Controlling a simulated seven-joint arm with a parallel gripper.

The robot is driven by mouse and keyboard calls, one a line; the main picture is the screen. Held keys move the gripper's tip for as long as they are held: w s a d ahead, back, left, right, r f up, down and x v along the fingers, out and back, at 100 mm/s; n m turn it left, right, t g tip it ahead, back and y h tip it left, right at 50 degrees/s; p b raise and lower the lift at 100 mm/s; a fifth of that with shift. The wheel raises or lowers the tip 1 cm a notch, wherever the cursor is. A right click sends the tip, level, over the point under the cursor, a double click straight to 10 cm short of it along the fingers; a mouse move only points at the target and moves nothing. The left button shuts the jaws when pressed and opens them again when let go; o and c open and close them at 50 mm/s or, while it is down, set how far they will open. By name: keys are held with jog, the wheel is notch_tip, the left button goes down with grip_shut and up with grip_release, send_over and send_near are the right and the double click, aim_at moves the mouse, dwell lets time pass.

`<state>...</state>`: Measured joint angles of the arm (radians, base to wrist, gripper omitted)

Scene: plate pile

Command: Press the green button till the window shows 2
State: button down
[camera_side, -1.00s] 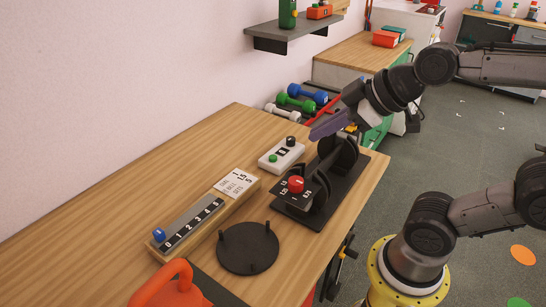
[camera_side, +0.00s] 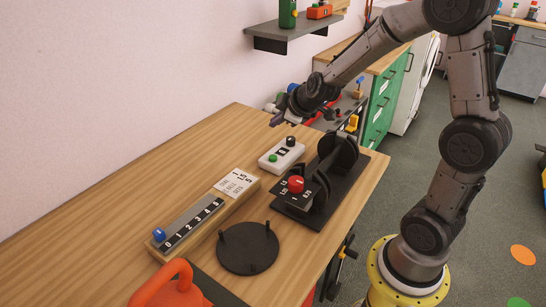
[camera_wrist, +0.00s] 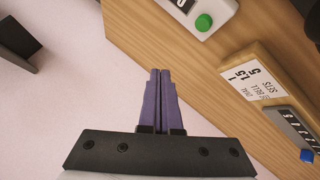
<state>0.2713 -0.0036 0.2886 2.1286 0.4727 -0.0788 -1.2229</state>
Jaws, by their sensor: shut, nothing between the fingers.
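The green button (camera_side: 273,158) sits on a white box (camera_side: 267,165) near the back edge of the table. The box also has a small dark window (camera_side: 282,151) and a black knob (camera_side: 291,141); the digit in the window is too small to read. In the wrist view the green button (camera_wrist: 204,22) is at the top right, with the window (camera_wrist: 185,4) cut by the frame edge. My gripper (camera_side: 276,121) is shut and empty, above and behind the box, apart from the button. Its purple fingers (camera_wrist: 159,72) are together in the wrist view.
A black rack with a red knob (camera_side: 295,184) stands right of the box. A grey wall shelf (camera_side: 290,35) hangs above.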

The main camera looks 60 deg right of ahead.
dwell(0.4)
send_over(276, 162)
jog(key=shift+d+f, duration=0.1)
jog(key=shift+f, duration=4.25)
jog(key=shift+f, duration=0.15)
jog(key=shift+f, duration=0.25)
jog(key=shift+f, duration=0.55)
jog(key=shift+r, duration=0.95)
jog(key=shift+r, duration=2.5)
